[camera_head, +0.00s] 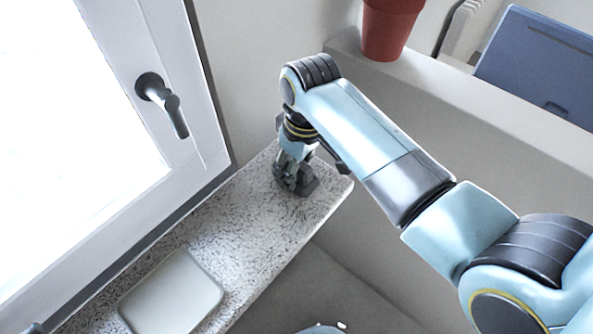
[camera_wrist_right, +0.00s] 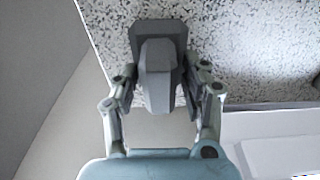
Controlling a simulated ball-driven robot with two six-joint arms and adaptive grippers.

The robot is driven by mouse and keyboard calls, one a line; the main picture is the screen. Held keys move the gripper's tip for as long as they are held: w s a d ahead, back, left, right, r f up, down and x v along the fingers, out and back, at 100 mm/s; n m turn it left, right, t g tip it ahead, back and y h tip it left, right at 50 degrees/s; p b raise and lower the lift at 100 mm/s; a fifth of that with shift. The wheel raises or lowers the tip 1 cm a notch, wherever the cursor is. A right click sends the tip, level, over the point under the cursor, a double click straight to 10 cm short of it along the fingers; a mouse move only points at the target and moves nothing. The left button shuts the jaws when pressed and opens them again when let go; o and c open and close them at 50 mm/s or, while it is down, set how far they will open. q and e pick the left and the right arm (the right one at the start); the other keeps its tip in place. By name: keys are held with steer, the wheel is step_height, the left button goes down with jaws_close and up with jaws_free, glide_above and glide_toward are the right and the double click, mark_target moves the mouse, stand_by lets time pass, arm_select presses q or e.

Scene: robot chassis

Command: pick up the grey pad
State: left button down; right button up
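A flat pale grey pad (camera_head: 172,293) with rounded corners and a thin raised rim lies on the speckled sill at the lower left of the head view. My right gripper (camera_head: 296,178) points down at the far end of the sill, well away from that pad. In the right wrist view, the fingers of my right gripper (camera_wrist_right: 162,85) stand apart on either side of a dark grey blocky object (camera_wrist_right: 158,65) over the sill. I cannot tell whether they touch it. My left gripper is not in view.
The speckled stone sill (camera_head: 235,245) runs along a white window frame (camera_head: 185,120) with a dark handle (camera_head: 165,104). A ledge (camera_head: 470,110) at upper right carries a red-brown pot (camera_head: 388,28). The sill between gripper and pale pad is clear.

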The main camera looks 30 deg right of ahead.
mark_target(303, 163)
jaws_close()
steer(key=shift+r, duration=0.1)
steer(key=shift+r, duration=0.3)
steer(key=r, duration=0.2)
steer(key=s+d+r+b, duration=0.1)
steer(key=shift+r, duration=0.4)
steer(key=s+d+r+b, duration=0.1)
steer(key=s+d+r, duration=0.5)
steer(key=s, duration=0.2)
steer(key=shift+d+r, duration=0.2)
